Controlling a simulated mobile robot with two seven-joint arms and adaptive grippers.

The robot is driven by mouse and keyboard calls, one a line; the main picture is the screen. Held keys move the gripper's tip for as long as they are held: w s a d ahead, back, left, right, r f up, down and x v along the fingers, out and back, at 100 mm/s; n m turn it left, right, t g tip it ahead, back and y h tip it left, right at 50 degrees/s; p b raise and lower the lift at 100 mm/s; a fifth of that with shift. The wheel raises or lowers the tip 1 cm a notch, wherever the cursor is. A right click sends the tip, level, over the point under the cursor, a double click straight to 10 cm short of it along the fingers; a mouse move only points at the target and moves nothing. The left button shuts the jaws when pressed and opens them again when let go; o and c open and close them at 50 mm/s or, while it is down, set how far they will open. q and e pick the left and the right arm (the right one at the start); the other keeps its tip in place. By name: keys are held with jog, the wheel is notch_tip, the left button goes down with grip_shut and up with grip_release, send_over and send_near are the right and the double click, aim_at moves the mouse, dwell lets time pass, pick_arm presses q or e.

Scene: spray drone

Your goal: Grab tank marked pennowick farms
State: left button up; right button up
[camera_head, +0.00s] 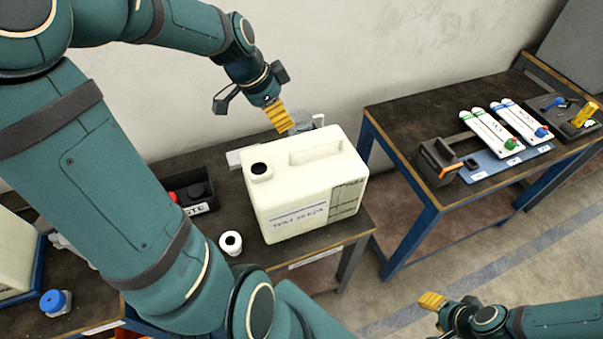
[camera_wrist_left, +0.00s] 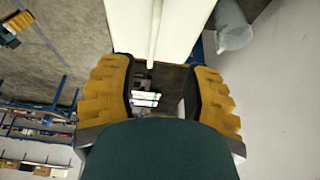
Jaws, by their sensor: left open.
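My left gripper (camera_head: 278,116) is above and behind the tank's back edge, pointing down. In the left wrist view its yellow fingers (camera_wrist_left: 161,95) are apart with nothing gripped, and a pale body, seemingly the tank (camera_wrist_left: 135,28), shows beyond them. My right gripper (camera_head: 435,302) is at the lower right, away from the tables; its jaw opening is unclear.
A second pale tank (camera_head: 12,255) is cut off at the left edge. Another table (camera_head: 400,125) holds tools at right.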

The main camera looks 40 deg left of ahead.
aim_at(303, 148)
pick_arm(q)
jog(key=b+x, duration=0.1)
jog(key=x, duration=0.6)
jog(key=shift+d+f, duration=0.2)
jog(key=shift+f, duration=0.05)
jog(key=shift+d+x, duration=0.15)
jog(key=shift+x, duration=1.3)
jog(key=shift+d+x, duration=0.1)
jog(key=shift+x, duration=1.4)
jog(key=shift+r, duration=0.15)
grip_shut()
